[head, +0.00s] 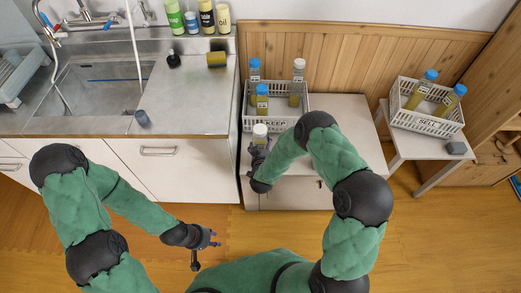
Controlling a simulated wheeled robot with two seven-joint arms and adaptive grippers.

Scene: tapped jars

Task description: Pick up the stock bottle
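A bottle with a white cap (260,130) stands at the front of the cabinet top, just before the KEEP crate (280,118). No label reading "stock" can be made out, so I cannot tell whether this is the stock bottle. My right gripper (258,156) is low at this bottle's near side; its fingers are small and partly hidden by my wrist, so its grip cannot be made out. The crate holds bottles with blue caps (262,89) and one with a white cap (298,64). My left gripper (205,247) is open and empty over the floor, below the sink counter.
A SELL crate (427,122) with two blue-capped bottles stands on a side table at right, beside a small grey block (456,148).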

